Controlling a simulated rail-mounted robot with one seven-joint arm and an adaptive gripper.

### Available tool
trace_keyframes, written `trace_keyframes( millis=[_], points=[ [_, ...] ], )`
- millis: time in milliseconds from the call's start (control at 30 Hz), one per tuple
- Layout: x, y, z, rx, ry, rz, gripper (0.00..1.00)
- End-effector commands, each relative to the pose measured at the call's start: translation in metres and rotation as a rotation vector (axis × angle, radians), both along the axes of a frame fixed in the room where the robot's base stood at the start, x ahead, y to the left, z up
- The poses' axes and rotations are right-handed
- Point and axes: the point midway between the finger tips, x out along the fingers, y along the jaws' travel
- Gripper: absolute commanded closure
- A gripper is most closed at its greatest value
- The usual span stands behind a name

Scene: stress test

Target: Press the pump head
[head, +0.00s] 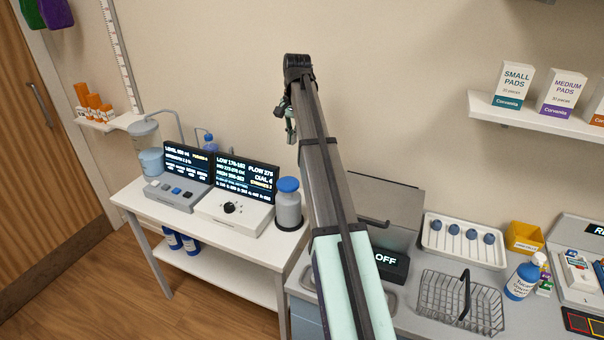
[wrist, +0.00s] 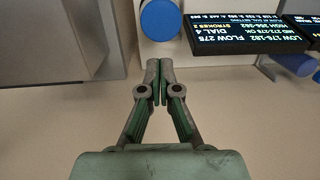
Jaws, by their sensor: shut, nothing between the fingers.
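A grey canister (head: 289,212) with a round blue top (head: 288,185) stands upright at the right end of the white table, beside the lit displays. The blue top shows in the wrist view (wrist: 160,19) just beyond my fingertips, with a gap in the picture. A blue bottle (head: 520,282) with a white pump top (head: 538,259) stands on the counter at the right. The frames do not settle which top is the pump head. My gripper (head: 290,128) is raised in front of the wall above the table. In the wrist view its fingers (wrist: 153,78) meet, empty.
A display (head: 246,178) reads FLOW 275, DIAL 4 and STROKES 2, above a white box with a black knob (head: 229,208). A wire basket (head: 460,300), a tray of blue-topped items (head: 428,240) and an OFF sign (head: 389,262) occupy the counter.

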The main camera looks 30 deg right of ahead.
Motion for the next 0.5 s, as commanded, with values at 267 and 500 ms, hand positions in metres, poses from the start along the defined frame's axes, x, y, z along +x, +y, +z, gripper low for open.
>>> trace_keyframes(
  millis=[267, 500],
  points=[
    [0.0, 0.0, 0.0, 0.001, 0.001, 0.001, 1.0],
    [-0.001, 0.002, -0.011, 0.001, 0.003, 0.0, 1.0]
  ],
)
